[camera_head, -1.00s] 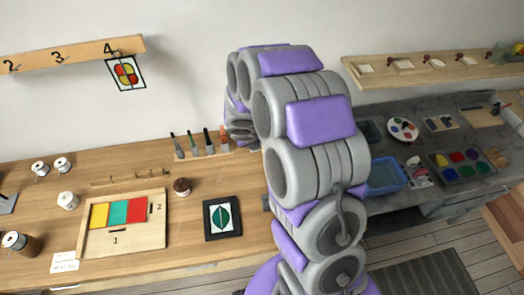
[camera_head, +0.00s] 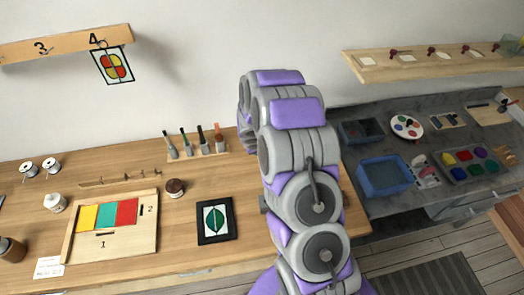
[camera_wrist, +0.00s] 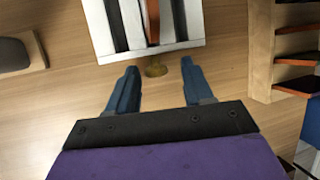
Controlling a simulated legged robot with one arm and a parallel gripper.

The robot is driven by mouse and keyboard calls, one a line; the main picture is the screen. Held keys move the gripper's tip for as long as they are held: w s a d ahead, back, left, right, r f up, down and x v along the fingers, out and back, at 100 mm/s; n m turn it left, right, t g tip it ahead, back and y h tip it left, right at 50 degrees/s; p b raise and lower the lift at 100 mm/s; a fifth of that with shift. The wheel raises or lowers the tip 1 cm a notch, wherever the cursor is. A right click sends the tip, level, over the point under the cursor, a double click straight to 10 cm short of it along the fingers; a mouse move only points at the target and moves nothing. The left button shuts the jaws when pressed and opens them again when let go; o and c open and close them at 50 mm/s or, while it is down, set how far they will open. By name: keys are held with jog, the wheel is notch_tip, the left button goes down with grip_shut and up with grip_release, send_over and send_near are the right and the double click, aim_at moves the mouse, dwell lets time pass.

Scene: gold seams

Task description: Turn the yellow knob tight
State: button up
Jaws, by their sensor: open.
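The yellow knob (camera_wrist: 155,70), brass-coloured and small, sticks out from the near edge of a white block with dark stripes (camera_wrist: 184,42) in the wrist view. An orange-brown strip (camera_wrist: 152,20) lies along the block, in line with the knob. My gripper (camera_wrist: 159,74) is open, with one blue finger on each side of the knob. I see gaps between the fingers and the knob; the depth between them is hard to judge. In the head view my arm hides the gripper, the knob and the block.
A wooden rack with dark slats (camera_wrist: 285,55) stands close on the right in the wrist view. A dark object (camera_wrist: 14,54) lies at left. In the head view, several upright tools (camera_head: 196,142), a leaf picture (camera_head: 217,221) and a coloured-panel board (camera_head: 112,238) sit on the wooden bench.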

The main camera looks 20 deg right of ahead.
jog(key=shift+f, duration=0.1)
jog(key=shift+a, duration=0.3)
jog(key=shift+c, duration=0.9)
jog(key=shift+d, duration=0.1)
grip_shut()
jog(key=shift+s+d+y+p, duration=0.15)
jog(key=shift+y+p, duration=0.45)
jog(key=shift+p, duration=0.65)
jog(key=shift+d+y+p, duration=0.2)
jog(key=shift+y+p, duration=0.35)
jog(key=shift+y, duration=0.05)
jog(key=shift+d+f+m+t+y, duration=0.1)
jog(key=shift+m+t+y, duration=0.15)
jog(key=shift+y, duration=0.5)
jog(key=shift+d+r+m+t+y, duration=0.1)
jog(key=shift+d+m+t+y, duration=0.1)
jog(key=shift+y, duration=0.5)
jog(key=shift+d+f+m+t+y, duration=0.1)
jog(key=shift+m+t+y, duration=0.15)
jog(key=shift+y, duration=0.5)
